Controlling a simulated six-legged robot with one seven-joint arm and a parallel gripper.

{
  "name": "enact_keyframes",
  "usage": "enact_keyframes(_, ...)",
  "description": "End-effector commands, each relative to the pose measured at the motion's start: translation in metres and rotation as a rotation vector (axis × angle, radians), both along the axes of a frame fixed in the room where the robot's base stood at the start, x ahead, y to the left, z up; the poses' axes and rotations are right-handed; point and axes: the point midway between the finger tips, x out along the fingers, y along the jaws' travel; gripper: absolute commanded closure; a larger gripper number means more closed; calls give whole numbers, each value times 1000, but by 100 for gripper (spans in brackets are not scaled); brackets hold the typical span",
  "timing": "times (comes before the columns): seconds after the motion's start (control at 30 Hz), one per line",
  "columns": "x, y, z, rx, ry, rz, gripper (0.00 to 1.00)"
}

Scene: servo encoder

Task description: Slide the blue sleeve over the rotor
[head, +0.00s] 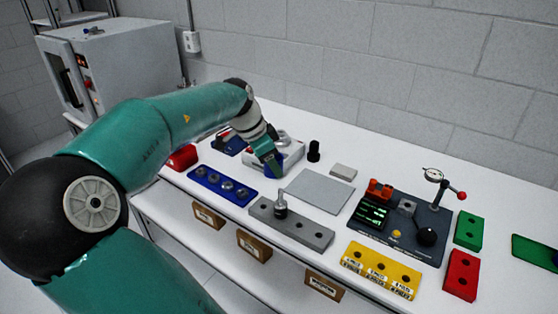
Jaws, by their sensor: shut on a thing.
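My gripper (273,163) points down at the front of a white box-like fixture (292,158) behind the blue rack. It is shut on a small blue piece (276,169) that shows at its fingertips. This may be the blue sleeve, but it is too small and too covered to tell its shape. An upright shaft with a dark lower body (281,207), which looks like the rotor, stands in a long grey block (312,234) in front of the gripper and apart from it.
A blue rack (205,180) with several metal rings lies left. A flat grey plate (318,191) is right of the gripper. Further right are a dark test board (420,245) with a dial gauge, and yellow (352,250), green (469,231) and red (461,274) blocks. A black post (314,151) stands behind.

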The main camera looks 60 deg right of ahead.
Motion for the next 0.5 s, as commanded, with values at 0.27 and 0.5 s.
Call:
enact_keyframes(0.27,-22,-4,2,1,1,-96,74)
enact_keyframes(0.5,-22,-3,-25,3,0,-95,74)
